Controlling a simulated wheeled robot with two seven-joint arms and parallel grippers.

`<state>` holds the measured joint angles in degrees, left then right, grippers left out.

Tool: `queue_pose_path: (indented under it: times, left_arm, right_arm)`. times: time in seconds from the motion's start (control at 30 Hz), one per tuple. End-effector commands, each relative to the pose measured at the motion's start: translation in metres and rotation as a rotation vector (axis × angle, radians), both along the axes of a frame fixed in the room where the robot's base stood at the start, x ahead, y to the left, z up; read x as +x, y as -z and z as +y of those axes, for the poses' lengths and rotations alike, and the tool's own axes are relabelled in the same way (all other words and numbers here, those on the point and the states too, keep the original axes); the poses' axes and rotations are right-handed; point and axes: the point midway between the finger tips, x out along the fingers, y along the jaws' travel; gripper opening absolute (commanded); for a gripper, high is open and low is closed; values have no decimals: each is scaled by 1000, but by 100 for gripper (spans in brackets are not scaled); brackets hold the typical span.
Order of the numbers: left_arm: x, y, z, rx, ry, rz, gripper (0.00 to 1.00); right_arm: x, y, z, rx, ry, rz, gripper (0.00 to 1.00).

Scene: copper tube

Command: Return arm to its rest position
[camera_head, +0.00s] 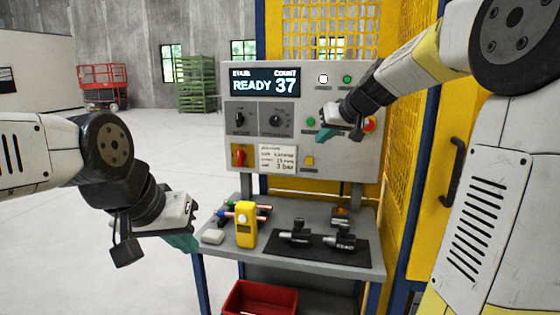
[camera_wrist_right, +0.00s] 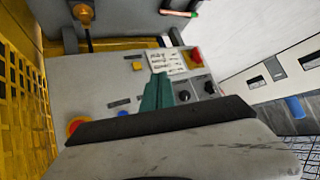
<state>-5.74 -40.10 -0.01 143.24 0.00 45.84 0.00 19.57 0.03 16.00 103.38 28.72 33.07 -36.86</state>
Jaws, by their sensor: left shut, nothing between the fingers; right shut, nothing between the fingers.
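My left gripper (camera_head: 182,242) hangs at the left, beside the left edge of the workbench, with its teal fingers together and empty. My right arm reaches in from the upper right. My right gripper (camera_head: 325,135) is in front of the control panel (camera_head: 245,148), its teal fingers shut and empty, below the display. In the right wrist view the shut teal fingers (camera_wrist_right: 157,93) show against the panel, which appears turned upside down. I cannot tell whether the fingers touch the panel.
The workbench (camera_head: 222,248) carries a yellow handheld device (camera_head: 246,225), copper tubes (camera_head: 228,213) and black tools (camera_head: 295,236) on a dark mat. A red bin (camera_head: 262,299) sits below. A yellow mesh cage (camera_head: 405,120) stands close to my right arm. The floor at left is clear.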

Motion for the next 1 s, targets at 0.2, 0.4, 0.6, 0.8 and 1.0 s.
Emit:
queue_pose_path:
  times: [0.2, 0.4, 0.6, 0.8, 1.0]
  left_arm:
    - [0, 0, 0, 0, 0, 0, 0]
    - [0, 0, 0, 0, 0, 0, 0]
    - [0, 0, 0, 0, 0, 0, 0]
    - [0, 0, 0, 0, 0, 0, 0]
    - [0, 0, 0, 0, 0, 0, 0]
  right_arm:
    - [-152, 31, 29, -65, 25, 157, 0]
    - [-260, 78, 23, -79, 82, 265, 0]
    - [-307, 109, 15, -78, 117, 316, 0]
    - [-313, 114, 14, -78, 122, 324, 0]
    - [-312, 113, 14, -79, 122, 324, 0]
